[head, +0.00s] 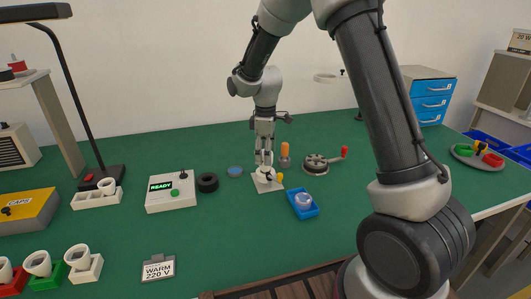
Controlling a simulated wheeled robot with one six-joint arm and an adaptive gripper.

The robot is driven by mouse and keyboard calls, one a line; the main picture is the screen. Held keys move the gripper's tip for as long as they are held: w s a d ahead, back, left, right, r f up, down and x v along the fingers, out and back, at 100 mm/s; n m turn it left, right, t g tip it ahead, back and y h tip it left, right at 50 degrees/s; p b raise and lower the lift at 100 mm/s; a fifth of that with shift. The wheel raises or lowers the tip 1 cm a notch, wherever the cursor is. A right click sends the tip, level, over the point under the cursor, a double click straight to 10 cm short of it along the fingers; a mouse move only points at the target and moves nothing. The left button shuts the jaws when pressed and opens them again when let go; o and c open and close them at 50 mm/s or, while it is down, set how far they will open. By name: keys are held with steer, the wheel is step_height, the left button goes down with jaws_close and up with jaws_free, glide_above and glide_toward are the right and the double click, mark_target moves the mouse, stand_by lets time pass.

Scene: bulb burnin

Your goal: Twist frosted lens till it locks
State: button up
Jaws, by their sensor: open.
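My gripper (264,158) points straight down over a small white stand (270,187) near the middle of the table. A pale round piece (266,172) sits on top of the stand, right under my fingertips. It could be the frosted lens, but it is small and partly covered by the fingers. My gripper is open, and I cannot tell whether the fingers touch the piece. A small yellow part (280,177) shows at the stand's right side. A blue tray (304,211) to the right holds a pale, clear-looking round piece (302,199).
Left of the stand are a black ring (208,182), a blue disc (235,171) and a white box (171,194) reading READY. An orange-topped post (284,155) and a round fixture with a red-knobbed crank (317,164) stand behind right. The green front centre (230,240) is clear.

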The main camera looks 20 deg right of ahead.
step_height(320, 180, up, 12)
stand_by(0.5)
steer(key=s+d+r+m+t, duration=0.1)
steer(key=s+d+r+m, duration=0.2)
steer(key=s, duration=0.7)
steer(key=s+d+r+m+t, duration=0.2)
steer(key=s+d+m, duration=0.3)
steer(key=s, duration=0.5)
steer(key=s+d+r+m+t, duration=0.1)
steer(key=s+d+r+m, duration=0.3)
steer(key=s+d, duration=0.3)
steer(key=shift+s+m, duration=0.4)
steer(key=shift+s, duration=1.6)
